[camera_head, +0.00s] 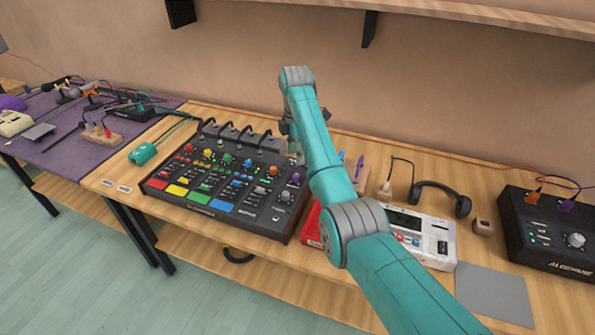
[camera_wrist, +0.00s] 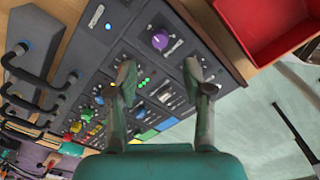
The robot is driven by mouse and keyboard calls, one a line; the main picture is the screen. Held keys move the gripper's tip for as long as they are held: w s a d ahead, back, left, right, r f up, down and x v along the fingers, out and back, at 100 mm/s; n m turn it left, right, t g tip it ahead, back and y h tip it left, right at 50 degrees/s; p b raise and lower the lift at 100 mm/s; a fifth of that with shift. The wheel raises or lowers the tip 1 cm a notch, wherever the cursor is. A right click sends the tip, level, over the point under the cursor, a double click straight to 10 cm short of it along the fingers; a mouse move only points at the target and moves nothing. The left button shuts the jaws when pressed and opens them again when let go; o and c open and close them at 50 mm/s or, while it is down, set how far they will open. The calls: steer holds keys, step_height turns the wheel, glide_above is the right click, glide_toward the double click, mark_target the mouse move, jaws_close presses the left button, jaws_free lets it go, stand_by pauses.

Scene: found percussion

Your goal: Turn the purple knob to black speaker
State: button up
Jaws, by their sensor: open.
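The purple knob (camera_head: 296,178) is at the right end of the black mixer (camera_head: 222,208), which has several coloured knobs and pads. In the wrist view the purple knob (camera_wrist: 160,40) stands on the mixer panel, with small pale markings beside it too small to read. My gripper (camera_wrist: 161,74) is open and empty above the panel. Its two fingertips are apart, and the knob shows beyond the gap between them, not between the fingers. In the head view my arm hides most of the gripper. I cannot pick out a black speaker mark in either view.
A black box (camera_head: 553,240) with a silver knob stands at the far right. A white device (camera_head: 425,236), headphones (camera_head: 440,198) and a red tray (camera_wrist: 268,25) are right of the mixer. Black cable plugs (camera_head: 228,130) line its back edge. A grey mat (camera_head: 492,291) lies bare.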

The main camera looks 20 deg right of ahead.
mark_target(296, 175)
step_height(296, 175, down, 8)
steer(key=shift+f, duration=0.25)
jaws_close()
stand_by(0.3)
